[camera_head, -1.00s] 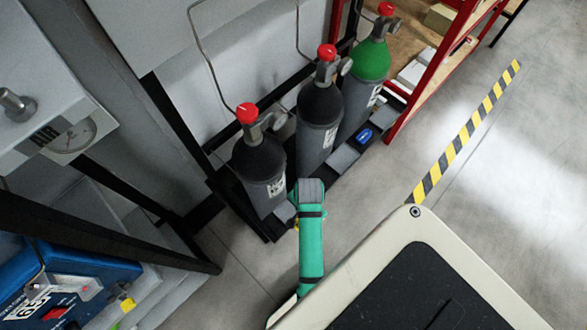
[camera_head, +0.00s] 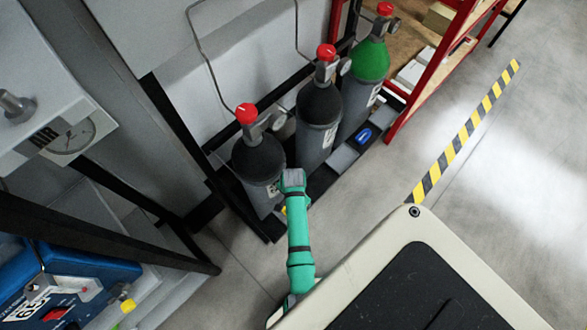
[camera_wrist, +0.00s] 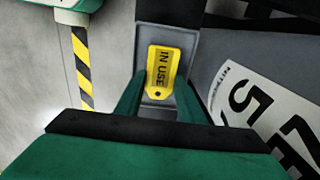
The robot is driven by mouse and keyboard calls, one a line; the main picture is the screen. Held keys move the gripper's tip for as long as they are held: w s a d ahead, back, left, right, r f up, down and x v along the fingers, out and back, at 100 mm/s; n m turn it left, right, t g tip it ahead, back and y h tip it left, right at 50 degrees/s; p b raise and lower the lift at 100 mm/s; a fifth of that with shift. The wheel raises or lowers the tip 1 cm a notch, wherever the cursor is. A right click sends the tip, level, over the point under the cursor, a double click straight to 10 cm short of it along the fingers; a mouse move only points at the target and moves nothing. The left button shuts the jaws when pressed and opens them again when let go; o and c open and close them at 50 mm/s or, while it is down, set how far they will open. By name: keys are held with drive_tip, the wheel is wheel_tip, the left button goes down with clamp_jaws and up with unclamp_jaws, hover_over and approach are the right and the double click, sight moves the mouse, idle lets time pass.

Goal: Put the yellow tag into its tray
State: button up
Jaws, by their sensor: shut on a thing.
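The yellow tag (camera_wrist: 158,70), printed "IN USE", is between the two green fingers of my gripper (camera_wrist: 160,88) in the wrist view. The gripper is shut on it. Behind and around the tag is a grey tray (camera_wrist: 184,38); the tag lines up with it, but I cannot tell whether it touches the tray floor or hangs just above. In the head view only a small yellow bit (camera_head: 284,210) shows beside my green arm, in front of the left cylinder. The fingers are hidden there.
Three gas cylinders with red caps stand in a black rack: a left one (camera_head: 258,165), a middle one (camera_head: 318,120) and a green-topped one (camera_head: 370,65). A blue tag (camera_head: 364,135) lies in the rack's front row. A large label (camera_wrist: 262,110) is close on the right.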

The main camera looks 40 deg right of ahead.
drive_tip(key=shift+f, duration=0.15)
drive_tip(key=o, duration=0.8)
drive_tip(key=shift+c, duration=0.2)
wheel_tip(320, 180, up, 12)
